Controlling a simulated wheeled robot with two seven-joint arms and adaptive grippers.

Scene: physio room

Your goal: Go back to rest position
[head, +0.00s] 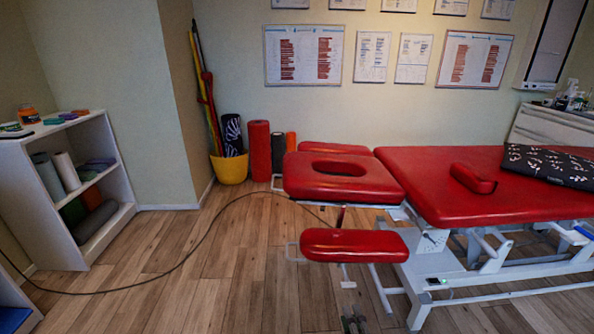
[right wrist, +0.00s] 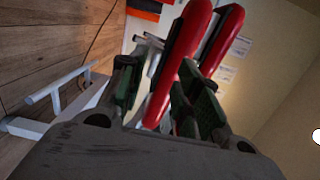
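My right gripper (head: 354,321) shows only as dark fingertips at the bottom edge of the head view, in front of and below the red armrest pad (head: 353,245) of the treatment table. In the right wrist view, the right gripper (right wrist: 158,95) has its dark green-padded fingers apart. Red padding (right wrist: 182,55) and pale metal parts show beyond and between the fingers. I see nothing held. My left gripper is not in view.
The red treatment table (head: 450,180) on a white frame fills the right side. A black patterned cushion (head: 550,165) lies on it. A white shelf (head: 110,165) stands left, a yellow bucket (head: 229,168) at the back. A dark cable crosses the wooden floor (head: 200,270), otherwise clear at left.

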